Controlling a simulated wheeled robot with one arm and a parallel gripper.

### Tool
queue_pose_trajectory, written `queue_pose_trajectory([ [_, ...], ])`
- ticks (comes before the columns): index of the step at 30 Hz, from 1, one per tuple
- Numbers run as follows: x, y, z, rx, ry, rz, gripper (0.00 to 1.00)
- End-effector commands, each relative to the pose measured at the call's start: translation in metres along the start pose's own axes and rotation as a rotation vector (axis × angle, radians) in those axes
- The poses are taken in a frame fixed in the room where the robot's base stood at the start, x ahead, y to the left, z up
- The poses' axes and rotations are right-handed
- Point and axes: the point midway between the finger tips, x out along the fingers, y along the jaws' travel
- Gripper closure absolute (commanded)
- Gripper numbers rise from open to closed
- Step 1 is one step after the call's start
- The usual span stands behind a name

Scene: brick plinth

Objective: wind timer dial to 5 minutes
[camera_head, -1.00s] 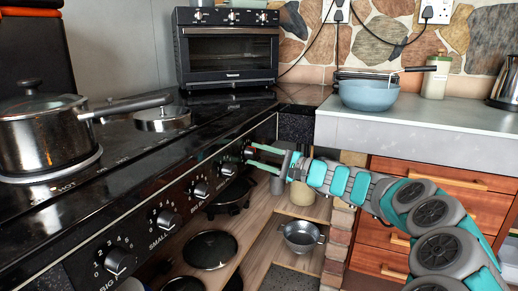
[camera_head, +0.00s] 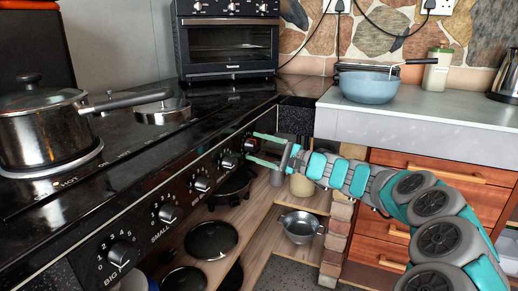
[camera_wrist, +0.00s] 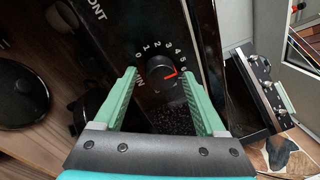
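The timer dial (camera_wrist: 160,72) is a round black knob with a red pointer, on the black control panel (camera_wrist: 148,22). Printed numbers run around its upper side, with "MIN" at its lower left. In the wrist view the red pointer is turned to the right, close to the 5. My gripper (camera_wrist: 159,75) is open, with one green finger on each side of the knob; I cannot tell whether either finger touches it. In the head view my gripper (camera_head: 251,147) is at the far end of the knob row, with the dial (camera_head: 250,145) small between the fingers.
Several stove knobs (camera_head: 168,213) line the panel to the left. A pot (camera_head: 38,125) stands on the hob. A toaster oven (camera_head: 228,45) is at the back. Pans (camera_head: 212,239) lie on shelves below. A counter with drawers (camera_head: 435,190) is on the right.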

Motion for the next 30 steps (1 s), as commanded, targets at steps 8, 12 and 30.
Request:
queue_pose_trajectory([
  [8,-0.001,0.000,0.000,-0.001,0.000,0.000,0.22],
  [12,-0.011,0.000,-0.001,0.000,0.001,-0.001,0.22],
  [30,-0.078,0.000,0.000,0.000,0.000,-0.001,0.22],
])
